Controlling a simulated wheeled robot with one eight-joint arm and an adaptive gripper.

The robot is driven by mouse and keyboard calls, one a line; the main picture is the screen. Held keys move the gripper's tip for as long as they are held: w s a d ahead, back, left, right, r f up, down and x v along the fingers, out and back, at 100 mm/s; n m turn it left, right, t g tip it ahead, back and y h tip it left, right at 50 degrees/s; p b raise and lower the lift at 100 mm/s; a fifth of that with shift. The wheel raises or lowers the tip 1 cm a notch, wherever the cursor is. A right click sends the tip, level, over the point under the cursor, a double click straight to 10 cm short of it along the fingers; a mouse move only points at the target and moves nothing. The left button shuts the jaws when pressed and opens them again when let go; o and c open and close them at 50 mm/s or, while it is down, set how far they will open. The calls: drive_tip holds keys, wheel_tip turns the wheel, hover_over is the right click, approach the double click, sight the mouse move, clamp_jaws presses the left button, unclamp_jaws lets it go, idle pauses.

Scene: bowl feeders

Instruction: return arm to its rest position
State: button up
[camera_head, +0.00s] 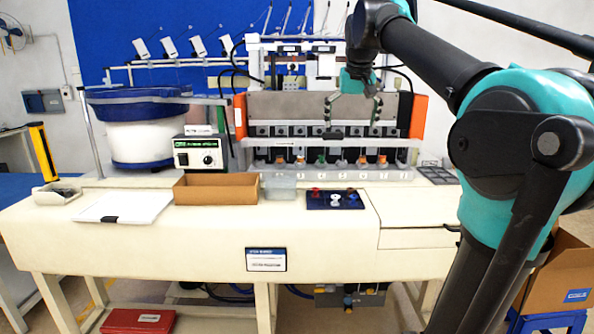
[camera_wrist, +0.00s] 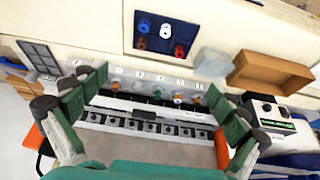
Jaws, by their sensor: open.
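My gripper (camera_head: 352,110) is open and empty. In the head view it hangs in front of the upper part of the feeder machine (camera_head: 270,106), above its row of small parts. My arm reaches in from the right side and bends down to it. In the wrist view the two green fingers of my gripper (camera_wrist: 155,88) stand wide apart, with the machine's row of slots and coloured parts seen between and beyond them. Nothing is held between the fingers. I cannot tell how far the fingertips are from the machine.
A dark blue plate (camera_head: 318,203) with red, white and blue parts lies on the cream bench (camera_head: 190,235). A brown open box (camera_head: 216,188), a clear bin (camera_head: 280,187), a control box (camera_head: 199,153) and a bowl feeder (camera_head: 137,135) stand to its left. The bench's right front is clear.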

drive_tip(key=s+d+f, duration=0.1)
drive_tip(key=s+f, duration=0.2)
drive_tip(key=f, duration=0.9)
drive_tip(key=s+d+f, duration=0.1)
drive_tip(key=s+f, duration=0.1)
drive_tip(key=f, duration=1)
drive_tip(key=s+d+f, duration=0.2)
drive_tip(key=s+f, duration=1.6)
drive_tip(key=f, duration=0.4)
drive_tip(key=shift+s, duration=0.25)
